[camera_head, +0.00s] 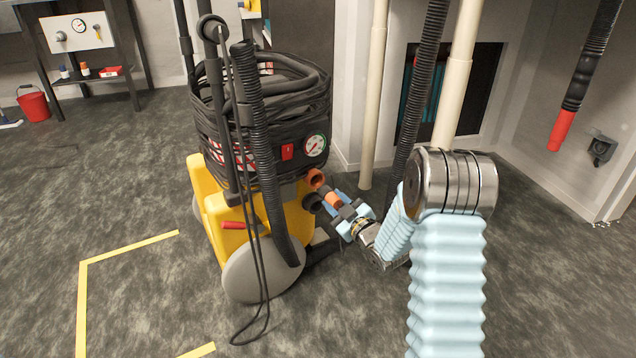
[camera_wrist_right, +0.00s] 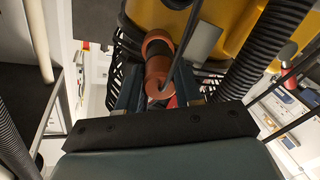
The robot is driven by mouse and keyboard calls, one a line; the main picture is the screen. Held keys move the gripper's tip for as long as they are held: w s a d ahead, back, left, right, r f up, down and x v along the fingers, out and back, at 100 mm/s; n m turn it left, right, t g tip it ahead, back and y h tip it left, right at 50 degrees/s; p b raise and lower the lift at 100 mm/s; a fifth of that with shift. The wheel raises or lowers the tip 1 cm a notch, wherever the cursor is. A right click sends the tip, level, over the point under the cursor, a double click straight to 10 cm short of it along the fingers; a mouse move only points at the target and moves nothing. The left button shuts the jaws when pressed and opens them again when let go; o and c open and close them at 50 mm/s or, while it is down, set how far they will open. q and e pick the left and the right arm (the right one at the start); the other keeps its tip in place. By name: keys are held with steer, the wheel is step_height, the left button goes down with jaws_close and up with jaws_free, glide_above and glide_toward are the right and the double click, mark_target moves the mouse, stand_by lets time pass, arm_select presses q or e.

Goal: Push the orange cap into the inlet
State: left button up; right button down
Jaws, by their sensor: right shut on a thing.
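The orange inlet (camera_head: 315,178) is a short ring-like opening on the front of the yellow machine (camera_head: 206,205), low beneath its black drum. The orange cap (camera_head: 333,200) is just below and right of it, between the fingers of my right gripper (camera_head: 343,208). My right gripper is shut on the cap. In the right wrist view the cap (camera_wrist_right: 160,72) lies between the jaws, with an orange ring (camera_wrist_right: 157,43) directly beyond it. They overlap there, so I cannot tell whether they touch. My left gripper is not in view.
A black ribbed hose (camera_head: 262,155) runs down the machine's front, and a thin cable hangs to the floor. Cream pipes (camera_head: 374,100) and another black hose (camera_head: 418,85) stand behind my right arm. The floor at left is clear around yellow tape (camera_head: 82,300).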

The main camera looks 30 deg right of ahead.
step_height(320, 180, down, 8)
steer(key=shift+w+f, duration=0.25)
stand_by(0.8)
steer(key=shift+w+a, duration=0.15)
steer(key=shift+w, duration=2.8)
stand_by(0.6)
steer(key=c, duration=0.7)
jaws_free()
steer(key=shift+o, duration=0.2)
steer(key=s+p, duration=0.1)
steer(key=s, duration=1.3)
steer(key=shift+d, duration=0.3)
steer(key=shift+f, duration=0.1)
